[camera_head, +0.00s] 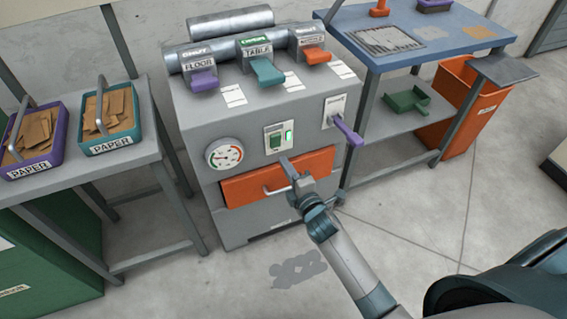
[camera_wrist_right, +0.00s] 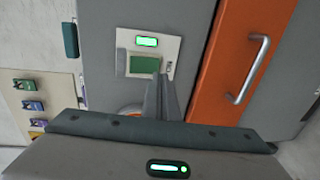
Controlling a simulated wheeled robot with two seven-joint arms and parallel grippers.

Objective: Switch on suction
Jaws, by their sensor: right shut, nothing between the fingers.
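The grey suction machine (camera_head: 240,112) stands in the middle of the head view. On its front is a pale switch plate (camera_head: 278,127) with a green switch (camera_head: 275,141) and a lit green light (camera_head: 288,137). The right wrist view also shows the green switch (camera_wrist_right: 144,65) and the lit light (camera_wrist_right: 147,41). My right gripper (camera_head: 287,164) is shut and empty, its tips just below the switch plate in the head view. In the wrist view its fingers (camera_wrist_right: 162,84) reach the plate's lower edge; I cannot tell whether they touch. My left gripper is out of view.
An orange drawer (camera_head: 252,184) with a handle is below the switch. A round gauge (camera_head: 224,154) is left of it, a purple lever (camera_head: 347,131) right. Levers labelled FLOOR (camera_head: 203,80) and TABLE (camera_head: 267,71) are on top. Tables flank the machine.

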